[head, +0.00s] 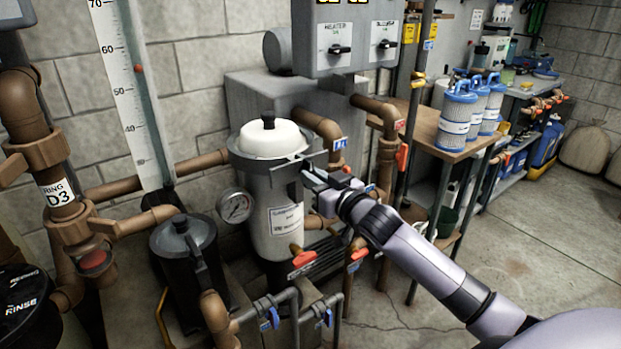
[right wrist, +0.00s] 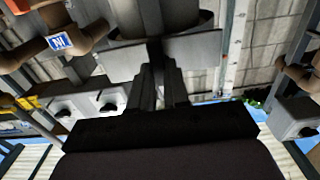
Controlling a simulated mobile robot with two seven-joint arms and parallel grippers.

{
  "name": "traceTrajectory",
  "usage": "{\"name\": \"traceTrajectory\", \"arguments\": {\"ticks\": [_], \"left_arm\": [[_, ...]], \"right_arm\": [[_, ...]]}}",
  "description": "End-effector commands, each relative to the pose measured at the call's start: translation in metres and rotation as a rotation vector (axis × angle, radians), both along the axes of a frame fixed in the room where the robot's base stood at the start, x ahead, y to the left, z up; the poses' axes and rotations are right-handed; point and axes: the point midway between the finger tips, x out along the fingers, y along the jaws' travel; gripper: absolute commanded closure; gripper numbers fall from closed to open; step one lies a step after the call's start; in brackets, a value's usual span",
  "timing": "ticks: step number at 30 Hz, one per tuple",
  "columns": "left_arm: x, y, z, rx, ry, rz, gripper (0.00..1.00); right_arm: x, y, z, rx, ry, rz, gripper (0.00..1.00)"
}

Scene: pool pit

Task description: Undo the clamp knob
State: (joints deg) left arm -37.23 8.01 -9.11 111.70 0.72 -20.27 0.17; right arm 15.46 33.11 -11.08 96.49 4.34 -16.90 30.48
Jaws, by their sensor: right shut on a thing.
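A grey filter canister (head: 258,190) stands upright with a white domed lid (head: 272,142) and a small black knob (head: 268,120) on top. A grey clamp band (head: 240,161) runs around its rim. My right gripper (head: 307,174) is at the band's right front side. In the right wrist view, the fingers (right wrist: 159,88) are shut on a dark, narrow part between two grey band ears (right wrist: 193,48), which I take as the clamp knob. The fingers hide most of the knob, so its turn cannot be read. My left gripper is out of view.
Brown pipes and red-handled valves (head: 303,258) crowd below my right arm. A pressure gauge (head: 235,205) is left of the canister, and a dark pump pot (head: 184,250) is lower left. A grey switch box (head: 345,35) hangs above. Open floor (head: 520,240) lies to the right.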

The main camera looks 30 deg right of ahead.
Motion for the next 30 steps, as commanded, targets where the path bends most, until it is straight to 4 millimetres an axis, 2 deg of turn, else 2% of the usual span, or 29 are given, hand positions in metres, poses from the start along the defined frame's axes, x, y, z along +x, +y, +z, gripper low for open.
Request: {"name": "traceTrajectory", "arguments": {"ticks": [5,8,30], "left_arm": [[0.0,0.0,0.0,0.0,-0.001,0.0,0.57],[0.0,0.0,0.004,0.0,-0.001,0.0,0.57],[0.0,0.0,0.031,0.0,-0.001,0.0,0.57]], "right_arm": [[0.0,0.0,0.0,-0.003,0.0,0.0,1.0],[0.0,0.0,0.001,-0.076,-0.005,0.0,1.0],[0.0,0.0,0.002,-1.725,-0.135,0.002,1.0]]}}
